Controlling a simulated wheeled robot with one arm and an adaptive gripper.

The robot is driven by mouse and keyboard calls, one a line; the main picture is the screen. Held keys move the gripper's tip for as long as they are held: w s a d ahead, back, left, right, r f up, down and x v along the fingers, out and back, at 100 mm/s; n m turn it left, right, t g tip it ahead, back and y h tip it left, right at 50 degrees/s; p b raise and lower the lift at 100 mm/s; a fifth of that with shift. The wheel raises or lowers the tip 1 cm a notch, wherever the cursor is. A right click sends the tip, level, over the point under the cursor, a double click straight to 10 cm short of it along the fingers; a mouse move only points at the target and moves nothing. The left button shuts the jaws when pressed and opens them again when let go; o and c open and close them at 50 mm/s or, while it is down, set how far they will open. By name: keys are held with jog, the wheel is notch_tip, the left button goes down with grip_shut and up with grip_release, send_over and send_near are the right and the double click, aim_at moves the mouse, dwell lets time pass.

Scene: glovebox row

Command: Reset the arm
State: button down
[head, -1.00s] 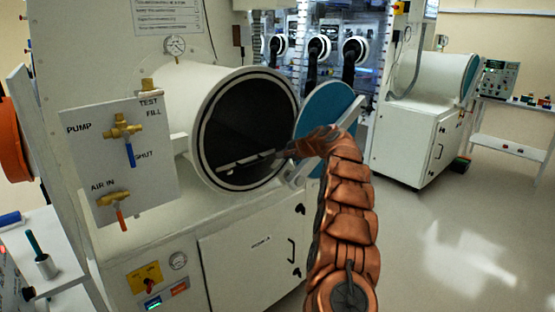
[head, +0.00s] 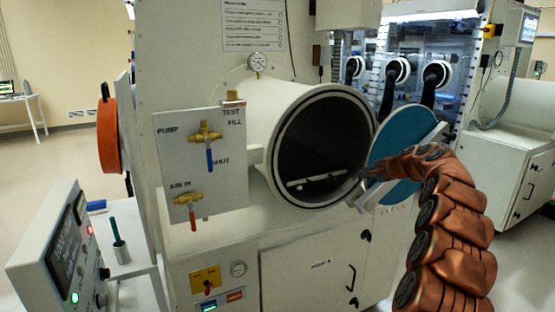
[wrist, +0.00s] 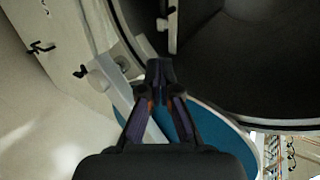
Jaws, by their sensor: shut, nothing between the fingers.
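My copper-plated arm (head: 450,225) rises at the right of the head view and bends over to the left. My gripper (head: 364,174) is at the right rim of the round chamber opening (head: 318,150), beside the open blue door (head: 402,145). In the wrist view my gripper (wrist: 159,72) has its fingers together with nothing between them. The dark chamber interior (wrist: 255,60) fills the upper right there, and the blue door (wrist: 235,140) lies behind and below the fingers. I cannot tell whether the fingers touch the rim or the door hinge.
A valve panel (head: 203,160) with brass valves stands left of the chamber. A rail or tray (head: 318,180) lies inside the chamber. A grey instrument box (head: 62,250) is at lower left. Gloveboxes with black gloves (head: 390,90) stand behind. Some open floor (head: 520,255) shows at right.

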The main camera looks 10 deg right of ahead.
jog(key=s+a+r+n+g+y, duration=0.1)
jog(key=s+a+n+g, duration=0.1)
jog(key=s+a, duration=0.5)
jog(key=s+a+r+n+g+y, duration=0.1)
jog(key=s+a+n+g, duration=0.15)
jog(key=a, duration=0.75)
jog(key=s+a+f+n+g, duration=0.1)
jog(key=s+a+n+g, duration=0.25)
jog(key=s+a, duration=0.85)
jog(key=s+d+f+n+g+h, duration=0.1)
jog(key=s+f+n+h, duration=0.1)
jog(key=s, duration=1.1)
jog(key=s+d+f+n+g+h+p, duration=0.1)
jog(key=s+f, duration=0.4)
jog(key=s, duration=0.9)
jog(key=s+d+f+n+g+h, duration=0.2)
jog(key=s+d+f+n+g, duration=0.1)
jog(key=s, duration=1.1)
jog(key=shift+s+f+h, duration=0.2)
jog(key=shift+f+h, duration=0.2)
